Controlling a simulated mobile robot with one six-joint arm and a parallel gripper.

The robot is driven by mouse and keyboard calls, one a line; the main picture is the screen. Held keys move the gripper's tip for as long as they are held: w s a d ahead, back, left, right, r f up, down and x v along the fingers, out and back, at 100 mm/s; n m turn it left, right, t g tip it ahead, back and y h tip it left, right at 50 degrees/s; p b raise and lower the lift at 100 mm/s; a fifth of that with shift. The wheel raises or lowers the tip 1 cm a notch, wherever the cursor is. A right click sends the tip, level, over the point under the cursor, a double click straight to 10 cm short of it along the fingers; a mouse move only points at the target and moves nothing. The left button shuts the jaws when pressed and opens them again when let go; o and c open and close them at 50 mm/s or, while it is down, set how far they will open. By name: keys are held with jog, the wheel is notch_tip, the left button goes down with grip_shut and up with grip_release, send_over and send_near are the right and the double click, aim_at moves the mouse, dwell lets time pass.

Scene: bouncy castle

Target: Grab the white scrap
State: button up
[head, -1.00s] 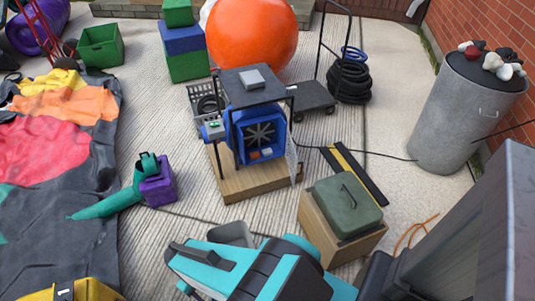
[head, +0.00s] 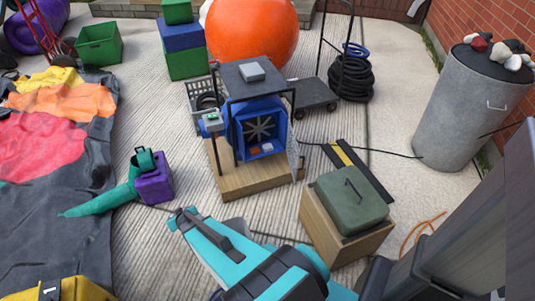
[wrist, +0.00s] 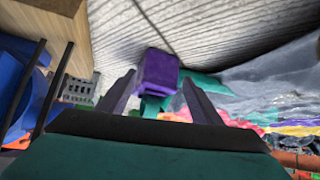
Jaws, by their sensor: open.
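A small pale scrap (head: 267,147) and a red-orange one (head: 254,149) lie in the front opening of the blue blower (head: 262,125). I cannot tell for sure whether the pale one is the white scrap. White lumps (head: 513,62) also lie among red and dark ones on the grey drum's lid. My gripper (head: 178,217) is in front of the blower, lower and to its left, away from both places. In the wrist view my open gripper (wrist: 160,90) is empty, with the purple box (wrist: 158,68) beyond its fingers. No white scrap is clear there.
The blower stands on a wooden base (head: 235,185) under a black frame. A green case (head: 350,200) on a wooden box stands right of my arm. A purple box with a teal tube (head: 154,185) lies to the left. The grey drum (head: 465,110) is far right.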

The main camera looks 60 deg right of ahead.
jog(key=w+d+m+t+h+b, duration=0.3)
jog(key=d+b, duration=0.8)
jog(key=d, duration=1.5)
jog(key=s+d+f+m+h+b, duration=0.1)
jog(key=s+d+h+b, duration=0.1)
jog(key=s+d, duration=0.4)
jog(key=s+d+f+m+h+b, duration=0.1)
jog(key=s+d+f+h+b, duration=0.1)
jog(key=s+d+b, duration=0.2)
jog(key=s+d+f+h+b, duration=0.1)
jog(key=s+d+b, duration=0.3)
jog(key=s+d, duration=0.6)
jog(key=d+h, duration=0.1)
jog(key=d, duration=0.4)
jog(key=shift+d+f+m+g, duration=0.25)
jog(key=shift+m+g, duration=0.05)
jog(key=shift+m, duration=0.1)
jog(key=shift+w, duration=0.1)
jog(key=b, duration=0.2)
send_near(268, 147)
jog(key=shift+w, duration=0.65)
jog(key=shift+w+d+f+b, duration=0.15)
jog(key=shift+w+d+b, duration=0.25)
jog(key=shift+d, duration=0.55)
